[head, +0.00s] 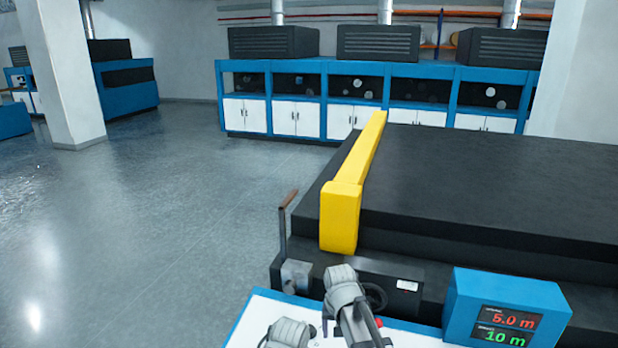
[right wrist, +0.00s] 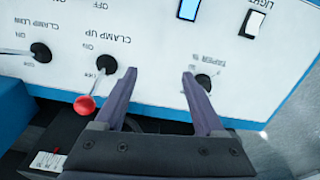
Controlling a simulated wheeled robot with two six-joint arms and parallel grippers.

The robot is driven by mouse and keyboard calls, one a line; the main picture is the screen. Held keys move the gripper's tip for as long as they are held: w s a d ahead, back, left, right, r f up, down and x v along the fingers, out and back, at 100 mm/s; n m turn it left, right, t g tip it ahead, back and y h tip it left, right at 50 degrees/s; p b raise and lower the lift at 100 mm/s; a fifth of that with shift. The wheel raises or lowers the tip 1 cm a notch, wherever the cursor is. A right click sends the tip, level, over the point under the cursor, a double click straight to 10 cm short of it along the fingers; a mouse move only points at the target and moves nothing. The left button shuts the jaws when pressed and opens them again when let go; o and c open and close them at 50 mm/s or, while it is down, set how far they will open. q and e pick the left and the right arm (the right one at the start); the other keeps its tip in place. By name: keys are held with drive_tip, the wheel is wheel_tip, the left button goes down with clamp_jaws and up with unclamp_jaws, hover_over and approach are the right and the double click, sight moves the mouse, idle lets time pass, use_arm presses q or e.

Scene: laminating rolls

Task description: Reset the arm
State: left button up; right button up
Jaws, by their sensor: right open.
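My right gripper (right wrist: 160,72) is open and empty in the right wrist view. Its two dark fingers reach over a white control panel (right wrist: 150,28) with levers and printed labels, which appears upside down. A lever with a red ball (right wrist: 85,104) lies to the left of the left finger. In the head view, grey links of my arm stand at the bottom centre over the white panel (head: 262,308). My left gripper does not show.
A large black machine table (head: 480,180) with a yellow beam (head: 340,215) fills the right. A blue display box (head: 508,308) reads 5.0 m and 10 m. A crank handle (head: 284,225) rises at the table's left corner. The grey floor (head: 150,220) is clear.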

drive_tip(key=s+d+n, duration=0.2)
drive_tip(key=s+d, duration=0.7)
drive_tip(key=s, duration=0.4)
drive_tip(key=s+a+f+n+g+b, duration=0.1)
drive_tip(key=s+a+f+n+b, duration=0.3)
drive_tip(key=a, duration=0.7)
drive_tip(key=shift+s+f+g+h+b, duration=0.35)
drive_tip(key=shift+s+f+b, duration=0.5)
drive_tip(key=shift+f+b, duration=0.55)
